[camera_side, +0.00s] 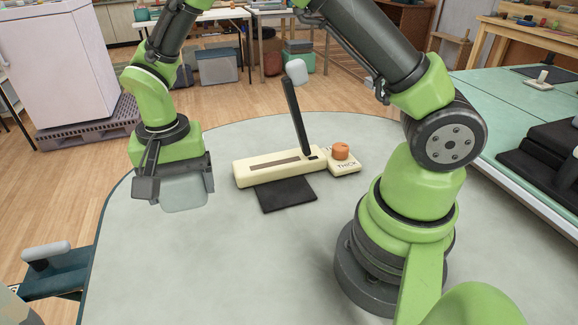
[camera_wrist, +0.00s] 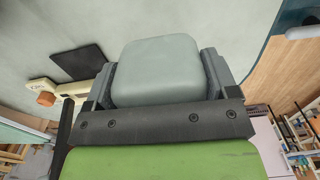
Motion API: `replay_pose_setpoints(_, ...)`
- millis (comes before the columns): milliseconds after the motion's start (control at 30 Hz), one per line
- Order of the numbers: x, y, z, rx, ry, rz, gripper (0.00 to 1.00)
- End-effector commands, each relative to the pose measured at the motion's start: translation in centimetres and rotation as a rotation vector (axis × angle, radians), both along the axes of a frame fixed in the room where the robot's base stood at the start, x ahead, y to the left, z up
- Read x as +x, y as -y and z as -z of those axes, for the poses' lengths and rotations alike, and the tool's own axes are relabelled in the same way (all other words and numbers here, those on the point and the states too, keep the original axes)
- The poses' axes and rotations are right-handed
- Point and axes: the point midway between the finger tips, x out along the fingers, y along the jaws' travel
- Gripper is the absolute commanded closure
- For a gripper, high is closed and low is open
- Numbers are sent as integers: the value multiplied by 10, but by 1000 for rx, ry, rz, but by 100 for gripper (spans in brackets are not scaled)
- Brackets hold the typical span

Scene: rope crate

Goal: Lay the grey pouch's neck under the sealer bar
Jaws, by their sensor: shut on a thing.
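The grey pouch (camera_side: 186,194) hangs in my gripper (camera_side: 178,178) above the left part of the table. In the wrist view the pouch (camera_wrist: 160,72) sits between the two fingers of my gripper (camera_wrist: 160,84), and its neck cannot be made out. The cream sealer (camera_side: 250,172) stands on the table to the right of the pouch, apart from it. Its black bar (camera_side: 296,116) is raised, with a pale grip at the top. The sealer also shows at the left of the wrist view (camera_wrist: 50,90).
A dark mat (camera_side: 285,194) lies in front of the sealer. An orange knob (camera_side: 340,151) sits on a small cream block marked "THICK" at the sealer's right end. The table (camera_side: 240,265) is clear in front. A green-topped bench (camera_side: 505,105) stands at the right.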

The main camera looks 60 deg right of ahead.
Motion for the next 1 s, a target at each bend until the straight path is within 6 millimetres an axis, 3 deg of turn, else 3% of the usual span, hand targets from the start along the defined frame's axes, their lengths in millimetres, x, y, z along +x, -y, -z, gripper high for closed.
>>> replay_pose_setpoints(200,0,1,0,1,1,0,53)
replay_pose_setpoints(300,-1,11,2,-1,-1,-1,53)
replay_pose_setpoints(467,-10,62,8,-1,-4,-9,53)
replay_pose_setpoints(600,-33,118,16,2,-4,-29,53)
replay_pose_setpoints(700,-53,148,20,2,-4,-44,53)
replay_pose_setpoints(833,-74,172,22,2,-2,-61,53)
replay_pose_setpoints(1000,-87,184,24,1,0,-75,53)
